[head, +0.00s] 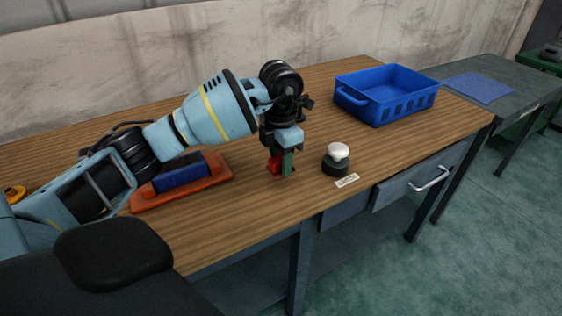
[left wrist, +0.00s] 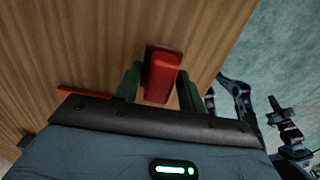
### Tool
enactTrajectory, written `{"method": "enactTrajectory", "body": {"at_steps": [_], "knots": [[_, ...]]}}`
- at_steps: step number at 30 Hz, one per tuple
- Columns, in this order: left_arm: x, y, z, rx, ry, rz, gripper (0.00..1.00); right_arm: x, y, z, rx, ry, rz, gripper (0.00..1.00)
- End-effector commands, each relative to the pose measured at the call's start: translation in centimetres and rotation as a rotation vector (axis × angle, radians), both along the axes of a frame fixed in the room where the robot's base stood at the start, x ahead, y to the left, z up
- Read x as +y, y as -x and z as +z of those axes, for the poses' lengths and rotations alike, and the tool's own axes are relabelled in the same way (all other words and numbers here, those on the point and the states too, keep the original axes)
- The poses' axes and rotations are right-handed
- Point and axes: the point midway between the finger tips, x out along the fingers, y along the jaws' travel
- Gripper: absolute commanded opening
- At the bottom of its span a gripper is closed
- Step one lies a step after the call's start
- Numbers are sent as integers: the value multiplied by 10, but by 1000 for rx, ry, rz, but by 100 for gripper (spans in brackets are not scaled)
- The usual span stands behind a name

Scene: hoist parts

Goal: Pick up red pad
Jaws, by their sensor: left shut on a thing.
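The red pad (head: 274,164) is a small red block on the wooden table in the head view, partly hidden by my gripper. It also shows in the left wrist view (left wrist: 162,78), between two green fingers. My left gripper (head: 281,166) points down at the table and is shut on the red pad. The pad's lower end is at or very near the tabletop; I cannot tell whether it touches.
A white-topped black knob (head: 337,160) stands just right of my left gripper, with a small label (head: 347,181) in front. A blue crate (head: 387,94) is at the back right. An orange tray (head: 222,172) with a blue block (head: 181,176) lies left, beside my arm.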

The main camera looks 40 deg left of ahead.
Motion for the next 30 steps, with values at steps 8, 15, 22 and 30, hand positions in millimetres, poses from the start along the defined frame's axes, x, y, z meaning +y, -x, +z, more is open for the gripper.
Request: {"method": "enactTrajectory", "body": {"at_steps": [8, 15, 22, 30], "knots": [[-33, 51, 5, -1, -2, -5, 18, 0, 0, -1, 1, 0, 0, 0], [-59, 91, 10, -1, -1, -4, 18, 0, 1, -2, 3, 0, -1, 0], [-75, 114, 12, 0, 0, -2, 18, 0, 1, -2, 3, 0, -1, 0], [-80, 122, 13, 0, 0, 0, 18, 0, 0, -2, 1, 0, -1, 0]]}}
